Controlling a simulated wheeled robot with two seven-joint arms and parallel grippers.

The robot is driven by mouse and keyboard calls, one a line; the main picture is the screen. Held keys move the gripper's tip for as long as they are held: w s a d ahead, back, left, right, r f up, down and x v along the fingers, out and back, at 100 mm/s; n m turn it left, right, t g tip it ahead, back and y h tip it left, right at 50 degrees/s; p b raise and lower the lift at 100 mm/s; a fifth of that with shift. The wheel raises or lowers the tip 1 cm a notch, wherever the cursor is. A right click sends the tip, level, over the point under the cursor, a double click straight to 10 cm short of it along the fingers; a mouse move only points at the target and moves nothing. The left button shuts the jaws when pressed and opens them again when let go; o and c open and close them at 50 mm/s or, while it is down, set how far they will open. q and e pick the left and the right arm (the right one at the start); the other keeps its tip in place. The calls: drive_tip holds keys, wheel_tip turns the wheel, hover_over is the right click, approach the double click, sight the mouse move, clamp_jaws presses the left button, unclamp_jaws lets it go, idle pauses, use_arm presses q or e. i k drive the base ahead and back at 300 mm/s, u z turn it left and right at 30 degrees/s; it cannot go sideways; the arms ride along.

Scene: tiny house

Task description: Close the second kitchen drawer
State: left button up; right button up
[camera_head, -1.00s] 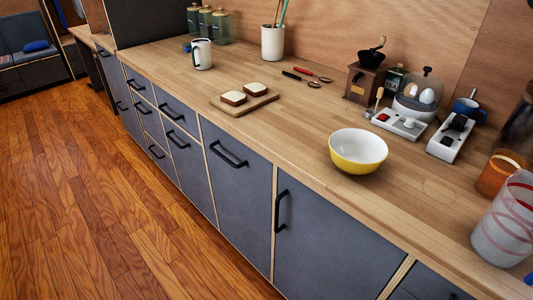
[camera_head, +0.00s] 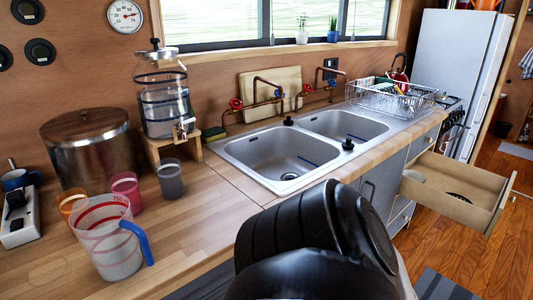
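A kitchen drawer (camera_head: 458,190) stands pulled out from the counter at the right, past the sink. Its inside is pale wood, and a pale round thing and something dark lie in it. Its front panel faces right and is seen nearly edge-on. Closed grey drawer fronts show beside it under the counter. A black part of my own arm fills the bottom middle and hides part of the cabinet fronts. Neither gripper's fingers show in the view.
The counter (camera_head: 190,235) holds a measuring jug (camera_head: 105,245), cups, a metal pot (camera_head: 92,150) and a water dispenser (camera_head: 165,100). A double sink (camera_head: 270,155) and dish rack (camera_head: 392,97) follow. A white fridge (camera_head: 450,75) stands behind. Wooden floor (camera_head: 500,250) is clear at the right.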

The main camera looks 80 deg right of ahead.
sight(489, 192)
drive_tip(key=z, duration=0.05)
drive_tip(key=k, duration=1.2)
drive_tip(key=z, duration=3.45)
drive_tip(key=k, duration=0.3)
drive_tip(key=z, duration=0.85)
drive_tip(key=i, duration=1.35)
drive_tip(key=u, duration=0.2)
drive_tip(key=i, duration=1.2)
drive_tip(key=u, duration=1.4)
drive_tip(key=i, duration=0.2)
drive_tip(key=u, duration=0.15)
